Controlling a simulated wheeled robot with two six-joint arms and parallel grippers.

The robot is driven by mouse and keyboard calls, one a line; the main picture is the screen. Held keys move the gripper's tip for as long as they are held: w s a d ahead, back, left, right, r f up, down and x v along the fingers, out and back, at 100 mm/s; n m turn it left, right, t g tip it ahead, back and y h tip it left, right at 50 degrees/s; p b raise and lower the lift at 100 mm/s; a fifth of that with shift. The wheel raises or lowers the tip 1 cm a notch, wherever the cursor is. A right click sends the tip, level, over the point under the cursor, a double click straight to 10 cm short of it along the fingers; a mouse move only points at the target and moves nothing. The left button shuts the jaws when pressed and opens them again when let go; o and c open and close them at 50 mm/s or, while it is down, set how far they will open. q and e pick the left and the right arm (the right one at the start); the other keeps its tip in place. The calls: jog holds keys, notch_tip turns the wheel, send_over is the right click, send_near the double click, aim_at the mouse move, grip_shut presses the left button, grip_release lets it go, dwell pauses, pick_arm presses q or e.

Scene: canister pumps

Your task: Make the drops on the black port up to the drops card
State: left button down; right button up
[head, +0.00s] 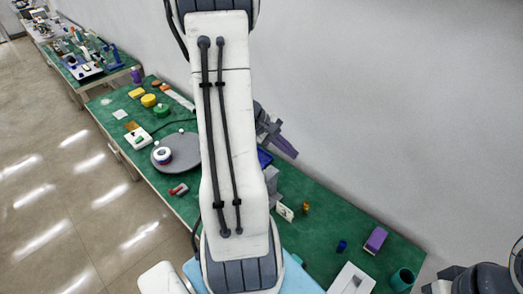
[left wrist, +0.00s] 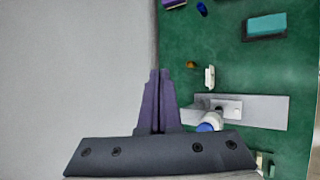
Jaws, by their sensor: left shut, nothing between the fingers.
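My left gripper (head: 283,146) shows at the right of my white arm in the head view, above the wall side of the green bench. Its purple fingers are shut together and empty, as the left wrist view (left wrist: 158,75) also shows. A small white card (head: 284,212) stands beside the grey block; it shows right of the fingers in the left wrist view (left wrist: 210,77). I cannot read its marking. The grey block (left wrist: 265,110) carries a white fitting with a blue end (left wrist: 209,123). I cannot make out a black port or any drops; my arm hides part of the bench.
The green bench (head: 330,223) runs along the wall. A round grey disc (head: 185,146) bears a white ring-shaped item (head: 162,155).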

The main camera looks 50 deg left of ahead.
pick_arm(q)
jog(key=s+a+r+n+t+y+p, duration=0.1)
jog(key=s+a+n, duration=0.3)
jog(key=a, duration=0.5)
jog(key=shift+s+a+n+t+y+p, duration=0.2)
jog(key=shift+a+n+t+y+p, duration=0.25)
jog(key=shift+t+y, duration=0.25)
pick_arm(e)
notch_tip(320, 180, up, 3)
jog(key=shift+r, duration=0.15)
pick_arm(q)
notch_tip(320, 180, down, 8)
jog(key=b, duration=0.6)
jog(key=shift+r, duration=0.2)
jog(key=shift+f+b, duration=0.5)
pick_arm(e)
notch_tip(320, 180, down, 7)
pick_arm(q)
jog(key=shift+f, duration=0.1)
jog(key=shift+f+b, duration=0.3)
jog(key=shift+b, duration=0.3)
pick_arm(e)
jog(key=shift+f, duration=0.6)
